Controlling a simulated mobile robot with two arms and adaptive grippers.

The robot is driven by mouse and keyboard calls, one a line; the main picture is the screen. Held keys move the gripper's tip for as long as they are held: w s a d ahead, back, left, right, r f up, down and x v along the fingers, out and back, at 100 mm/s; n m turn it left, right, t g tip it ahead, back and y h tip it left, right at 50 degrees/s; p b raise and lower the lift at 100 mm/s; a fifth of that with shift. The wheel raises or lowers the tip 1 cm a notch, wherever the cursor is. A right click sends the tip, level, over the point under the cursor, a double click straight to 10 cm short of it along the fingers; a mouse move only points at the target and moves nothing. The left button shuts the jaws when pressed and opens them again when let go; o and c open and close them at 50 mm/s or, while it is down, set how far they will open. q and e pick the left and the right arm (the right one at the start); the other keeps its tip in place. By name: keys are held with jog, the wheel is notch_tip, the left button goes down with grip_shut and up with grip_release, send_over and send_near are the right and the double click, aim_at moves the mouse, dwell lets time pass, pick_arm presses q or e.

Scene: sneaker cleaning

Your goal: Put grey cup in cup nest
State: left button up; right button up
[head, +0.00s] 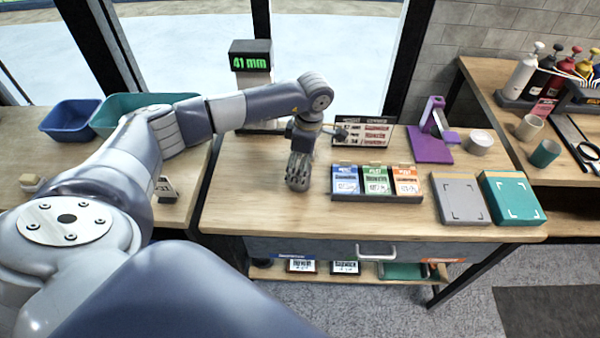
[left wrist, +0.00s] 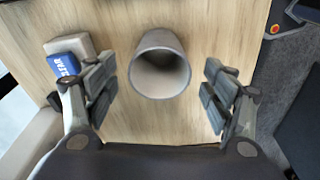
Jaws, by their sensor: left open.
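The grey cup (left wrist: 160,65) stands on the wooden table in the left wrist view. Its round mouth faces the camera and it looks empty. My left gripper (left wrist: 160,95) is open, with one finger pair on each side of the cup and a gap on both sides. In the head view my left gripper (head: 298,180) points down over the middle table, left of the card holder. I cannot make out the grey cup apart from the fingers there. I cannot clearly identify a cup nest in either view. My right gripper is not in view.
A card holder (head: 376,197) with blue, green and orange cards is close right of the gripper. A grey pad (head: 460,200), a teal pad (head: 513,198) and a purple stand (head: 430,152) are farther right. A cream cup (head: 529,128) and teal cup (head: 545,153) stand on the right table.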

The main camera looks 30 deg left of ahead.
pick_arm(q)
jog(key=shift+a+f, duration=0.1)
jog(key=shift+f, duration=0.8)
jog(key=c, duration=1.1)
jog(key=shift+o, duration=0.2)
jog(key=shift+r, duration=0.15)
